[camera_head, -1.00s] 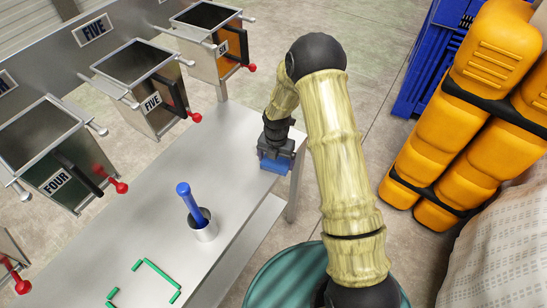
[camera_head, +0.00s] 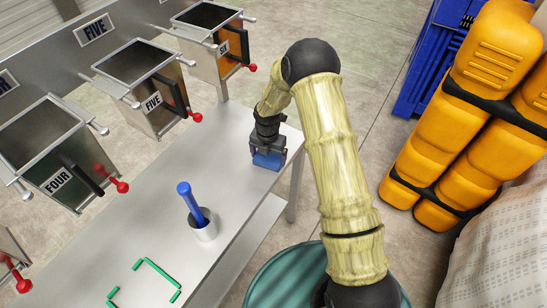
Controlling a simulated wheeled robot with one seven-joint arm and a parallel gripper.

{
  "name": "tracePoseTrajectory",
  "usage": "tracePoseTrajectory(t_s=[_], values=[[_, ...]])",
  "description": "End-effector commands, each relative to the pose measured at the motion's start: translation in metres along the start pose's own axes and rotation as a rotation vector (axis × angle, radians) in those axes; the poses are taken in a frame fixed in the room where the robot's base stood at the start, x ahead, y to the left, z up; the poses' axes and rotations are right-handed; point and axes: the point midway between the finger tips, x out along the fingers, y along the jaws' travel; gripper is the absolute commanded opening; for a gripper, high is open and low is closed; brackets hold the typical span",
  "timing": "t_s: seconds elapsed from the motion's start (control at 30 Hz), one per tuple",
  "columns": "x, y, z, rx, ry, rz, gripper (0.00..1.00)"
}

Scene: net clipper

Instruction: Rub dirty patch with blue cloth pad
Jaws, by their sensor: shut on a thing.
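My gripper (camera_head: 268,146) is shut on the blue cloth pad (camera_head: 267,161). It points down over the far right end of the grey table (camera_head: 170,190). The pad sits at or very close to the table top; I cannot tell whether it presses on it. No dirty patch shows on the bare part of the table; any patch under the pad or gripper is hidden.
A metal cup (camera_head: 204,229) holding a blue-handled tool (camera_head: 190,200) stands mid-table. Green corner marks (camera_head: 150,270) lie nearer. Metal boxes with red-knobbed levers (camera_head: 150,90) line the left side. Orange padded shapes (camera_head: 460,110) and a blue crate (camera_head: 425,65) stand right of the table.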

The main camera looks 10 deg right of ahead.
Motion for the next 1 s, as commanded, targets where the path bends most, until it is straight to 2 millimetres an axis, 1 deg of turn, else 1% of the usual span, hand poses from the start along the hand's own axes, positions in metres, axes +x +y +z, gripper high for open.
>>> tracePoseTrajectory(t_s=[0.13,0.43,0.53,1.0], values=[[0.000,0.008,0.001,0.000,0.000,0.001,0.72],[0.000,0.008,0.002,0.000,0.000,0.000,0.72],[0.000,0.011,0.002,0.000,0.000,0.000,0.72],[0.001,0.044,0.009,0.000,0.000,0.000,0.72]])
